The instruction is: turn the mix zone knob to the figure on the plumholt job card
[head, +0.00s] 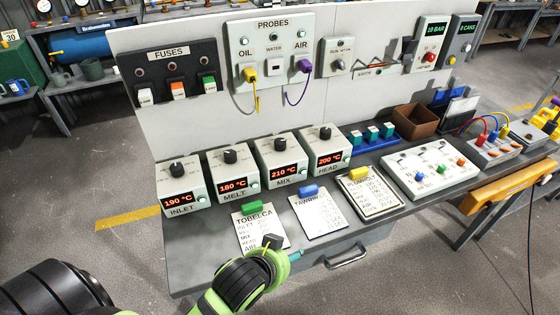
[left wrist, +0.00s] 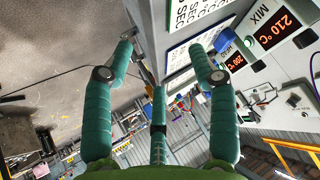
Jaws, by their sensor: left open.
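The mix zone box (head: 272,156) has a black knob (head: 278,145) on top and a red readout of 210 °C. The same readout (left wrist: 278,30) shows sideways at the upper right of the left wrist view. The plumholt job card (head: 372,195), under a yellow clip, lies on the bench right of the other two cards; its figures are too small to read. My left gripper (head: 283,250) is over the bench's front edge, by the TOBELCA card and below the mix box. In the left wrist view its fingers (left wrist: 163,55) are spread and empty. The right gripper is out of view.
Inlet (head: 182,187), melt (head: 232,177) and head (head: 325,152) boxes flank the mix box, reading 190, 180 and 200 °C. The TOBELCA card (head: 246,238) and a blue-clipped card (head: 319,217) lie in front. A drawer handle (head: 348,259) juts out below the edge.

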